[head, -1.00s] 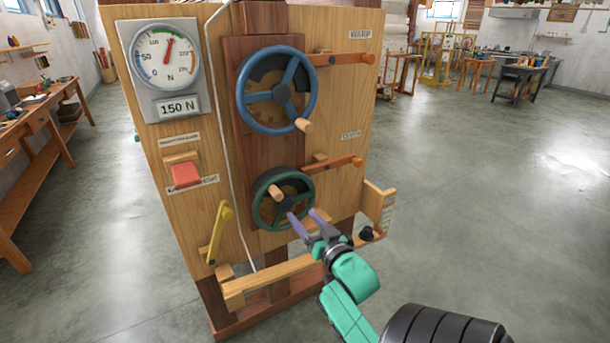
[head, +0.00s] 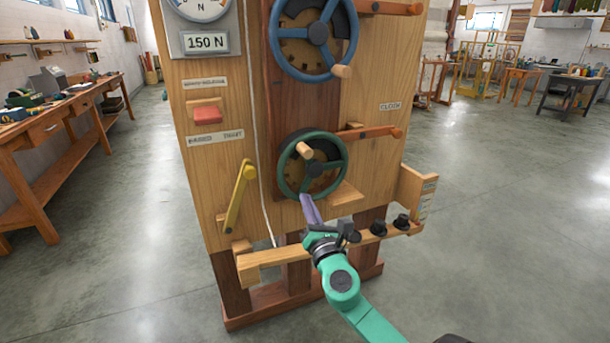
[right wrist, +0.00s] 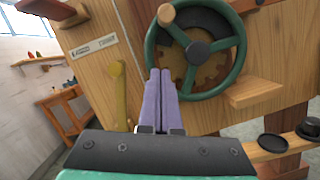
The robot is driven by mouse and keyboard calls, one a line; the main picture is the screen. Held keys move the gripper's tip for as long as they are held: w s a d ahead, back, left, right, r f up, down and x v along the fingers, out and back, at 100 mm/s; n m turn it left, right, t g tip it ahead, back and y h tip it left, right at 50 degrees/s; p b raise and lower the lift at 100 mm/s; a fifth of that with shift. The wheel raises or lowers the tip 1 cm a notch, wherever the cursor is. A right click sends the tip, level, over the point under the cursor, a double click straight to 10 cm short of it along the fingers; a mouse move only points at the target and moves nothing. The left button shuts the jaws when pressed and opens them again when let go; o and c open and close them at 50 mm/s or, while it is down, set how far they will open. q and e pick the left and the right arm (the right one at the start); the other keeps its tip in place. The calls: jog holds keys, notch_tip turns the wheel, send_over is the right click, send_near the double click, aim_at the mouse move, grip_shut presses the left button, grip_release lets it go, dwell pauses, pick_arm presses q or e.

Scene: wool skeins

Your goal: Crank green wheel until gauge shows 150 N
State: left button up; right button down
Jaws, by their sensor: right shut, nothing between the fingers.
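The green wheel (head: 313,165) is mounted low on the wooden panel, with a wooden crank knob (head: 304,149) at its upper left. It also shows in the right wrist view (right wrist: 238,58), with the knob (right wrist: 166,14) at its top left. The gauge (head: 200,8) is cut off at the top of the head view; the display (head: 206,42) below it reads 150 N. My right gripper (head: 306,198) is shut and empty at the lower rim of the wheel; whether it touches the rim I cannot tell. In the right wrist view its purple fingers (right wrist: 161,75) are together. My left gripper is not in view.
A blue wheel (head: 318,35) sits above the green one. An orange lever (head: 370,132) is beside the green wheel, a yellow lever (head: 240,195) and a red button (head: 207,115) are to its left.

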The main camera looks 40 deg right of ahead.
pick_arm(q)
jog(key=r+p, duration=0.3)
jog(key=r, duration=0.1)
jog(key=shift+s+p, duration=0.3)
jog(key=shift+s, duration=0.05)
pick_arm(e)
jog(key=w+d+r, duration=0.4)
jog(key=w+r, duration=0.1)
jog(key=w, duration=0.1)
jog(key=shift+d+r, duration=0.25)
jog(key=shift+d, duration=0.15)
jog(key=shift+w+f, duration=0.1)
jog(key=shift+w, duration=0.1)
